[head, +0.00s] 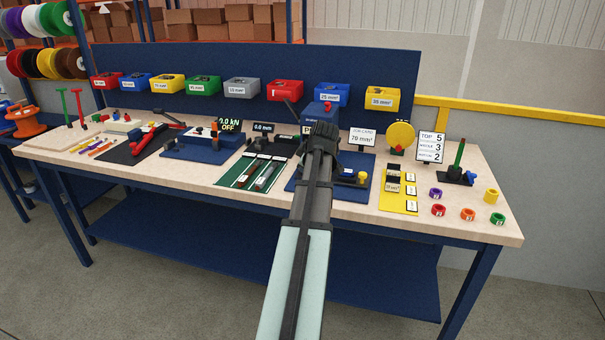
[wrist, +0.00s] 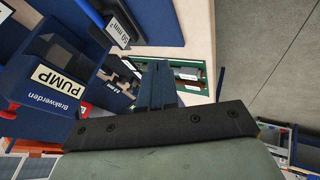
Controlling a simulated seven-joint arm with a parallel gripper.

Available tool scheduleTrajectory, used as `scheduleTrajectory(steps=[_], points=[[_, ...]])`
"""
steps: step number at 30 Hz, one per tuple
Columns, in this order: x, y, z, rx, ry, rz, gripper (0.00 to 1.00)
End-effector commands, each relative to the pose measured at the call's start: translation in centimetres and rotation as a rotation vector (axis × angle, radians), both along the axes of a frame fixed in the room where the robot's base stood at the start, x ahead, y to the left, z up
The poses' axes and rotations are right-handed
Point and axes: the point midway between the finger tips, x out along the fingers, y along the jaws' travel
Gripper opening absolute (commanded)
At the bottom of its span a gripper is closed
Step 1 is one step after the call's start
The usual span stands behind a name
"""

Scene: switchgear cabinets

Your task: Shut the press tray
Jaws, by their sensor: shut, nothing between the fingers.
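The press is a blue unit (head: 319,113) on a blue base plate (head: 300,182) near the middle of the bench, partly hidden behind my arm. In the wrist view a blue housing labelled PUMP (wrist: 60,95) is at the left, with a dark recess at its upper part. I cannot tell for sure which part is the tray or how far it stands out. My gripper (head: 322,130) is over the press area, its fingers dark and close together. In the wrist view my gripper (wrist: 158,75) points at the bench beside the PUMP housing. It holds nothing.
A green mat (head: 235,182) with bars lies left of the press. A yellow board (head: 399,206) with small blocks lies to the right. A job card sign (head: 362,136) stands behind. Colored bins (head: 241,88) line the back panel. Several rings (head: 468,214) lie at the right end.

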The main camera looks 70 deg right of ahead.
Motion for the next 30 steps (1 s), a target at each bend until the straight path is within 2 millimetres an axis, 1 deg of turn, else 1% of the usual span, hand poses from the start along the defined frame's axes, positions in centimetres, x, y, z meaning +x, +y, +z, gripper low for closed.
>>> scheduleTrajectory(steps=[5, 8, 23, 25, 30], points=[[0.2, -0.5, -0.8, 0.001, 0.0, 0.002, 0.0], [0.7, -1.1, -1.8, 0.002, 0.0, 0.002, 0.0], [3.8, -4.9, -8.1, 0.003, 0.001, 0.001, 0.0], [3.7, -6.2, -7.9, 0.0, 0.001, 0.0, 0.0], [3.7, -7.9, -7.9, 0.0, 0.0, -0.001, 0.0]])
